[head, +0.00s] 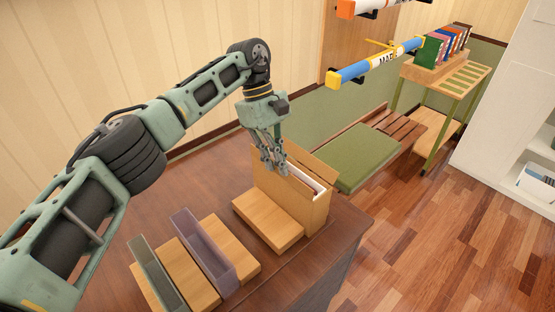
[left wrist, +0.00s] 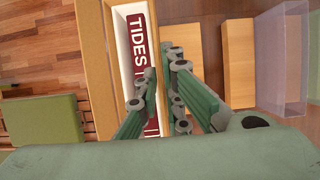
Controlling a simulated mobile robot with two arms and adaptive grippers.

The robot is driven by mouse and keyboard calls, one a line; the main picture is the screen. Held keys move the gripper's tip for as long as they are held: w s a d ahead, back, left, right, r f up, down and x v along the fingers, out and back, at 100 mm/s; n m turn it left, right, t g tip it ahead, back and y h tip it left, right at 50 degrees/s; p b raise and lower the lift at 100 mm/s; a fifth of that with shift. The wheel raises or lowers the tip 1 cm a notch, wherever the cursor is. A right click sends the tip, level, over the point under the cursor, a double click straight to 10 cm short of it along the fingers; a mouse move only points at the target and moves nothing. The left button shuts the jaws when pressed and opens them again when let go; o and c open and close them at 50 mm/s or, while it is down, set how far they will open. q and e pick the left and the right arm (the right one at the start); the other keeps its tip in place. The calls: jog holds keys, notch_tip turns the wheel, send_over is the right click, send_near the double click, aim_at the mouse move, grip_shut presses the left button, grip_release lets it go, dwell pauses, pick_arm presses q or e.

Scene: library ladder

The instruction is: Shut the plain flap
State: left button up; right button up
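A tan box (head: 315,217) stands on the dark wooden desk with its top open. I see no mark on this flap. My left gripper (head: 274,170) is over the box's near left edge, fingers pointing down with a narrow gap between them. It holds nothing that I can make out. Contact with the box is unclear. My right gripper is out of view.
A light wooden block (head: 266,218) lies directly left of the box. A clear purple tray (head: 207,255) and a grey tray (head: 157,275) stand among other blocks. A green-cushioned bench (head: 352,157) is beyond the desk. Blue-yellow tube (head: 372,67) hangs above.

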pick_arm(q)
jog(key=shift+o, duration=1.4)
jog(key=shift+v, duration=3.75)
jog(key=shift+s, duration=0.1)
